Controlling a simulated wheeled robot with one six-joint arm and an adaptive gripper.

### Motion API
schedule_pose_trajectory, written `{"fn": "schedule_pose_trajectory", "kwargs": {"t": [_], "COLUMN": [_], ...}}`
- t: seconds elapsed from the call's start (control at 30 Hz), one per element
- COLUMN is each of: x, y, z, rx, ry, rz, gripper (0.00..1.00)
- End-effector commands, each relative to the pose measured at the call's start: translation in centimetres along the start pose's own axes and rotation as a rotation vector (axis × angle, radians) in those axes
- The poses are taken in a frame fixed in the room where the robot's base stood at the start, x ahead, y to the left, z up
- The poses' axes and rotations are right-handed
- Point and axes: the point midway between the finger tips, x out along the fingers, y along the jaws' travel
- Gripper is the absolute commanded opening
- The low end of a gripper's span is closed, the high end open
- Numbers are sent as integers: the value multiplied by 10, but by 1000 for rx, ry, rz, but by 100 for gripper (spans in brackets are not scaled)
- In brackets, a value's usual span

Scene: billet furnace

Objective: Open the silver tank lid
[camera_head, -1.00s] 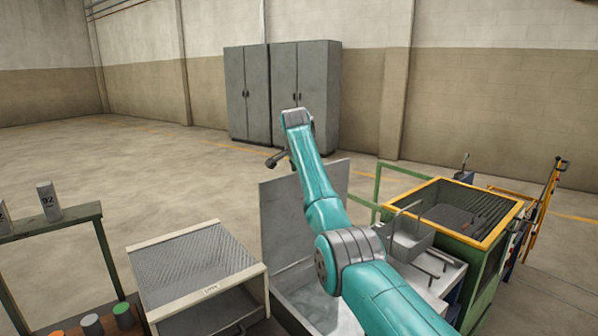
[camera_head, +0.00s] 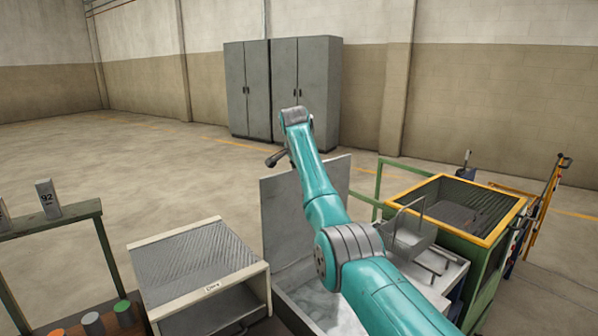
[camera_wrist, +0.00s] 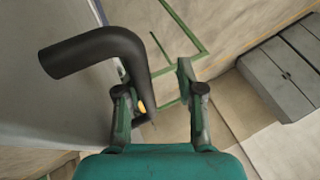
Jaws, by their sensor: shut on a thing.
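The silver tank lid (camera_head: 279,222) stands raised, close to upright, at the back of the silver tank (camera_head: 303,303), whose inside shows in the head view. My arm crosses in front of the lid and hides its right part. A dark bent handle (camera_wrist: 95,50) shows large in the wrist view, beside the pale grey surface of the lid. My gripper (camera_wrist: 158,98) is shut on the handle's lower end, between its green fingers. In the head view my fingers are hidden or too small to make out.
A mesh-topped box (camera_head: 195,262) stands left of the tank, and a green rack (camera_head: 50,224) is farther left. A green machine with a yellow rim (camera_head: 433,183) stands right. Grey cabinets (camera_head: 290,88) stand at the back wall. The floor behind the lid is clear.

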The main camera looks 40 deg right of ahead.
Motion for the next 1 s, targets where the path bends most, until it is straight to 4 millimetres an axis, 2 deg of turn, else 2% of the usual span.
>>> {"fn": "schedule_pose_trajectory", "kwargs": {"t": [0.17,0.4,0.57,0.8,1.0], "x": [-29,-83,-108,-120,-120], "y": [-4,-8,-8,-4,-2], "z": [0,1,2,1,1], "rx": [-1,-2,-2,-1,0], "ry": [2,2,0,-1,-1], "rz": [-13,-25,-26,-12,-8], "gripper": [24,24,24,24,24]}}
